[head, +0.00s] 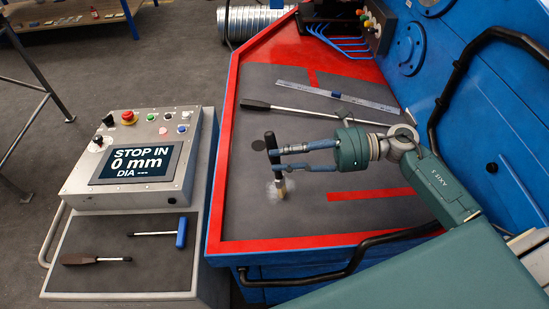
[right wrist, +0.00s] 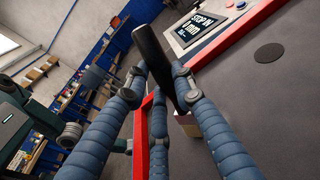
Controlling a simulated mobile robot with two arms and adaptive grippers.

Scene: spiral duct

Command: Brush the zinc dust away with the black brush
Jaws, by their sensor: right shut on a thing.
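The black brush (head: 271,150) stands nearly upright over the dark deck of the blue machine, its pale bristles (head: 281,188) pointing down. My right gripper (head: 275,160) is shut on the brush. In the right wrist view the brush's black handle (right wrist: 153,57) rises between the fingers of the right gripper (right wrist: 160,85). Pale zinc dust (head: 287,195) lies in a small patch on the deck around the bristle tips. The bristles appear to touch the deck within the dust. My left gripper is not in view.
A long metal bar tool (head: 295,111) and a steel ruler (head: 335,97) lie farther back on the deck. Red borders (head: 222,170) edge it. A control console (head: 135,155) reading "STOP IN 0 mm" stands left, with a blue-handled tool (head: 181,232) and a brown-handled screwdriver (head: 90,260) below.

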